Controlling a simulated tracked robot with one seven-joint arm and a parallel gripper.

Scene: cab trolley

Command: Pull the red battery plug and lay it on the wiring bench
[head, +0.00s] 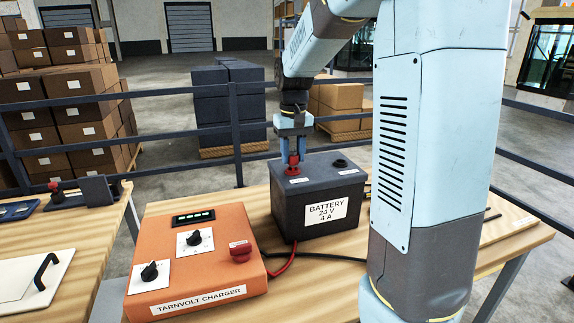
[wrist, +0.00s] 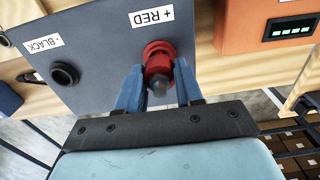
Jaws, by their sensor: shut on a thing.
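The dark grey battery (head: 285,215), labelled 24 V 4 A, stands on a wooden bench (head: 158,196). The red plug (head: 293,168) is upright at the battery's top left, and in the wrist view (wrist: 158,62) it is at the spot marked + RED. My gripper (head: 292,154) points straight down over the battery, with its two blue fingers shut on the plug, one on each side. The plug appears to sit in its socket; its lower end is hidden. A black terminal (wrist: 65,74) marked - BLACK is beside it.
An orange charger (head: 215,270) with knobs and a red button (head: 240,252) stands left of the battery. Red (head: 284,264) and black cables lie between them. A second wooden bench (head: 92,234) at left holds panels. A dark railing (head: 235,130) runs behind.

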